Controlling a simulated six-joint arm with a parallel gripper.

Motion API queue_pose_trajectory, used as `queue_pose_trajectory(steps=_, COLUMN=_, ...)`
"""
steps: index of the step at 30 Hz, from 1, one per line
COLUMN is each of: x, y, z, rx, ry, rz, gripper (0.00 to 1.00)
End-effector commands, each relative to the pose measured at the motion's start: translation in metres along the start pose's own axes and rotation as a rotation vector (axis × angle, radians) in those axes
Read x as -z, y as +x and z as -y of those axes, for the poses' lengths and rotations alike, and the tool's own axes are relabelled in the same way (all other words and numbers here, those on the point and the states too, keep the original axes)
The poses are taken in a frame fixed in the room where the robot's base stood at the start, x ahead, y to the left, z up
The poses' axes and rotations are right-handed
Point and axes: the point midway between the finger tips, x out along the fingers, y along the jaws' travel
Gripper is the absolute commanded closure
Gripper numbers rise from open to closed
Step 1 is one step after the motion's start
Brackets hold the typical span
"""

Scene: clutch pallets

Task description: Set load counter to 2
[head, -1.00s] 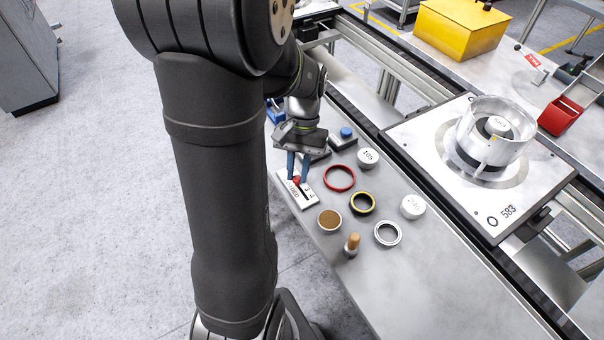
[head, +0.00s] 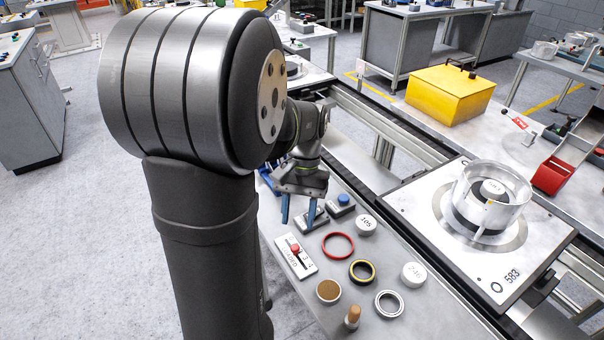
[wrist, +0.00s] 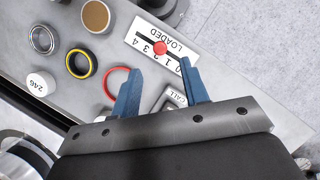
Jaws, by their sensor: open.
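The load counter (head: 296,256) is a white plate marked LOADED with a numbered slot and a red slider knob (head: 295,248). It lies on the near left of the grey bench. In the wrist view the counter (wrist: 180,42) is at top centre. Its knob (wrist: 160,47) sits partway along the slot, close to the 2; the exact setting is hard to read. My gripper (head: 298,224) is open and empty, raised above and behind the counter. In the wrist view its blue fingers (wrist: 160,68) are spread, apart from the knob.
A red ring (head: 338,234), a yellow-black ring (head: 362,261), a silver ring (head: 389,293), a brown disc (head: 328,291) and white weights (head: 414,273) lie nearby. A blue-button call box (head: 341,203) stands behind. A pallet (head: 540,236) sits on the conveyor at right.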

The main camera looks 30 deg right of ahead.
Motion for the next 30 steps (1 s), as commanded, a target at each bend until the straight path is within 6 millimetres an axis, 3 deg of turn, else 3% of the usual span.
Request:
queue_pose_trajectory(steps=6, x=0.001, y=-0.056, z=0.0, rx=0.0, ry=0.0, rz=-0.004, gripper=0.59)
queue_pose_trajectory(steps=12, x=0.001, y=-0.093, z=0.0, rx=0.0, ry=0.0, rz=-0.002, gripper=0.59)
queue_pose_trajectory(steps=19, x=0.0, y=-0.111, z=0.0, rx=0.0, ry=0.0, rz=0.001, gripper=0.59)
queue_pose_trajectory(steps=30, x=0.0, y=-0.112, z=0.0, rx=0.0, ry=0.0, rz=0.001, gripper=0.59)
